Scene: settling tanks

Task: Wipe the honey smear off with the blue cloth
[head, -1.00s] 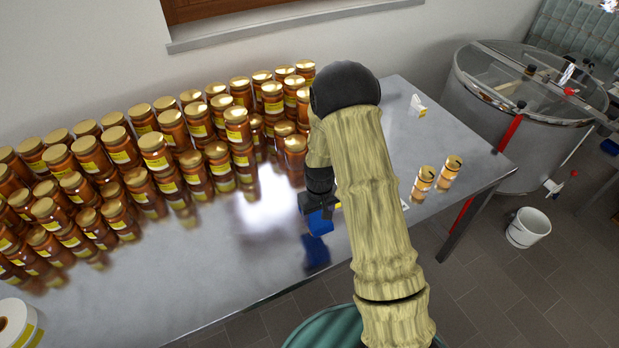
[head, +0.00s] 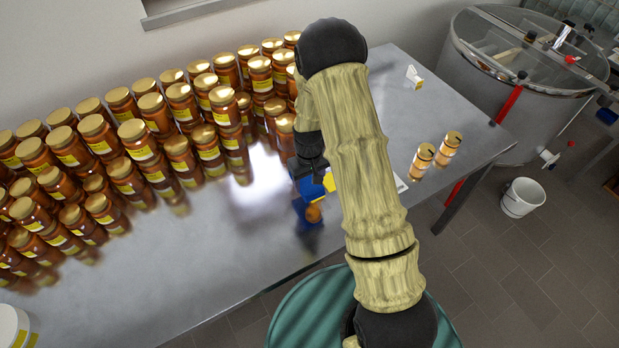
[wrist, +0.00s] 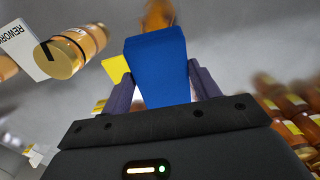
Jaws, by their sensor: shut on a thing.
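The blue cloth (head: 312,187) is a folded block held in my gripper (head: 308,170), above the steel table with its reflection below it. In the wrist view the blue cloth (wrist: 158,68) sits between the two fingers of my gripper (wrist: 160,85). An amber patch (head: 314,214), apparently the honey smear, shows on the table just below the cloth in the head view. An amber patch (wrist: 159,14) also shows past the cloth's far end in the wrist view. The cloth looks apart from the table, though the exact gap is hard to tell.
Many honey jars (head: 140,145) stand in rows to the left and behind. Two jars (head: 435,154) stand at right, by a white sign (wrist: 22,48) reading "REWORK". A yellow object (head: 329,184) is partly hidden by my arm. Front left table surface (head: 180,270) is clear.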

